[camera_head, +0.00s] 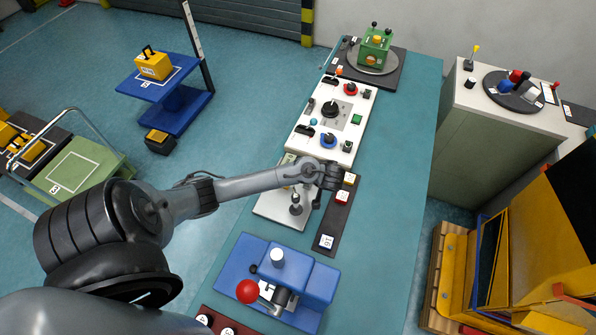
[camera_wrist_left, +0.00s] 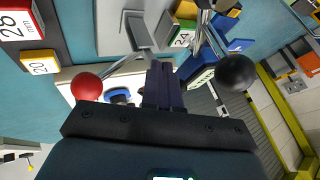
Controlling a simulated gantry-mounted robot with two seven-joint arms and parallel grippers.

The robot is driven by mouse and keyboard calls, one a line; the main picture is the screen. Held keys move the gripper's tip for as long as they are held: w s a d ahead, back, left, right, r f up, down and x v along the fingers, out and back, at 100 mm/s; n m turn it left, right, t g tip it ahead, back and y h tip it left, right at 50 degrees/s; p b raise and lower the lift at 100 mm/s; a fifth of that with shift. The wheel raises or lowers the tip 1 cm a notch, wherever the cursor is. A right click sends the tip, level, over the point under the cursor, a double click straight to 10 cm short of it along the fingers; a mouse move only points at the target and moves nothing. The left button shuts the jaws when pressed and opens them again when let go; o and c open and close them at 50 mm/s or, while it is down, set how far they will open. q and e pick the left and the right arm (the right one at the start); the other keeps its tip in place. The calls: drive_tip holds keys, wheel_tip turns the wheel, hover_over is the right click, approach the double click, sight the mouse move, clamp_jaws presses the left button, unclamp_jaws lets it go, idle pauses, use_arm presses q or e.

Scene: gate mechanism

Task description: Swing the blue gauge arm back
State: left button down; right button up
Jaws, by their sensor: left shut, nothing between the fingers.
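My left gripper (camera_head: 333,176) hangs over the grey plate (camera_head: 272,207) of the mechanism, beside the dark strip of numbered blocks. In the left wrist view its dark fingers (camera_wrist_left: 164,85) are closed together with nothing between them. Narrow blue pieces (camera_wrist_left: 238,45) show right of the fingers, near a block marked 24; I cannot tell for sure whether one is the blue gauge arm. They appear apart from the fingertips. In the head view my forearm and gripper cover part of the plate, and I cannot pick out the gauge arm there. My right gripper is out of view.
A red ball (camera_wrist_left: 87,86) and a black ball (camera_wrist_left: 236,72) flank my fingers in the wrist view. A blue machine (camera_head: 322,284) with a red ball stands nearer, and a white control panel (camera_head: 304,115) lies beyond. The table's right side (camera_head: 390,185) is clear.

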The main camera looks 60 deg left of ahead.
use_arm(q)
drive_tip(key=shift+s+a+p, duration=0.65)
drive_tip(key=shift+s+a, duration=0.6)
drive_tip(key=shift+a, duration=0.25)
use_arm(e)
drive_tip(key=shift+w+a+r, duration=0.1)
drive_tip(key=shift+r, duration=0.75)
use_arm(q)
drive_tip(key=shift+a+r, duration=0.1)
